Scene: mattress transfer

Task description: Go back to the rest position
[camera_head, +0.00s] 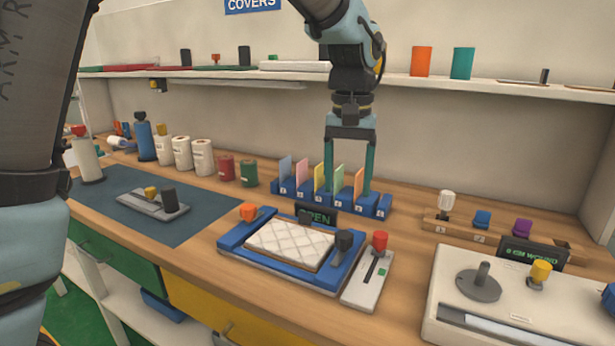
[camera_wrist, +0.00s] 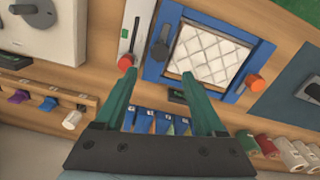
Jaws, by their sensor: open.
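My gripper (camera_head: 348,190) hangs fingers-down over the back of the wooden bench, just behind or above the blue card rack (camera_head: 327,199). Its two green fingers are wide apart, and I see nothing between them in the wrist view (camera_wrist: 160,82). The rack holds several coloured cards, among them a yellow one (camera_head: 320,178) and an orange one (camera_head: 359,184). In front of the rack lies a blue frame (camera_head: 232,243) with a white quilted mattress (camera_head: 290,244) in it. A sign reading OPEN (camera_head: 316,216) stands at its back edge. The wrist view also shows the mattress (camera_wrist: 207,57).
A slider box with a red knob (camera_head: 380,241) stands right of the frame. A white machine (camera_head: 450,270) with a yellow knob fills the right front. A wooden peg rack (camera_head: 460,232) is behind it. A shelf (camera_head: 440,83) runs along the wall. The dark mat (camera_head: 110,203) is mostly clear.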

